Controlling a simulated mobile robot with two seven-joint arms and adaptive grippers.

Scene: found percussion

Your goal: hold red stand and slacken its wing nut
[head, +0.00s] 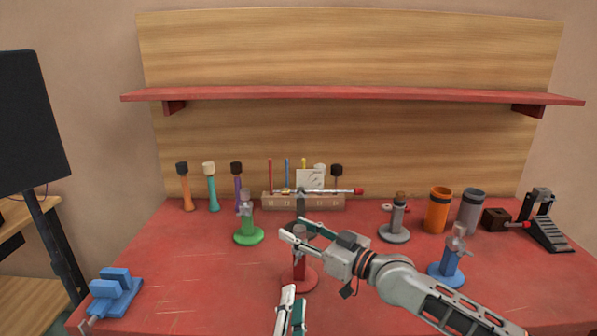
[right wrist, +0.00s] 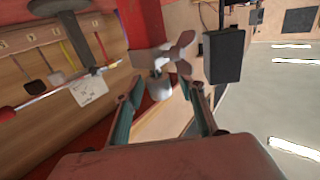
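The red stand (head: 299,268) stands upright on its round base, front and centre on the table. Its grey top is partly hidden by my right gripper in the head view. The grey wing nut (right wrist: 165,56) shows its wings in the right wrist view, at and just beyond the fingertips. My right gripper (head: 293,229) is open at the top of the red stand, its fingers apart on either side of the nut; contact is not clear. My left gripper (head: 294,294) is low in front of the stand's base; its fingers look close together, and whether they hold the stand is unclear.
A grey stand with a horizontal red-tipped rod (head: 335,191) is behind. A green stand (head: 248,236) is left; a grey stand (head: 396,234) and a blue stand (head: 446,270) are right. A blue clamp-like block (head: 115,293) lies front left. The table between it and the red stand is clear.

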